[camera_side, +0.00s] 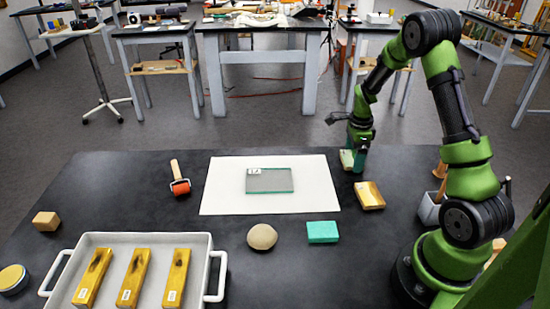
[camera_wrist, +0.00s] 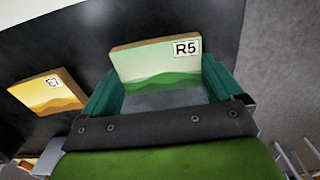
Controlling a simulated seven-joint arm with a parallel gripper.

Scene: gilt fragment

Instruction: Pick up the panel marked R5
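The panel marked R5 (camera_wrist: 158,64), a pale green board with darker green hills and a white label, lies between the two teal fingers of my gripper (camera_wrist: 160,72) in the wrist view. The fingers stand wide apart, one at each side of the panel. They look close to its edges, but I cannot tell whether they touch it. In the side view the panel (camera_side: 347,159) shows as a small pale piece at the table's back right, with my gripper (camera_side: 356,158) down over it and hiding part of it.
A yellow panel marked E7 (camera_wrist: 48,93) lies nearby; it also shows in the side view (camera_side: 369,196). A white sheet (camera_side: 222,190) bearing a grey plate (camera_side: 270,181) lies left of my gripper. A white tray (camera_side: 216,250) holds several gold panels at front left.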

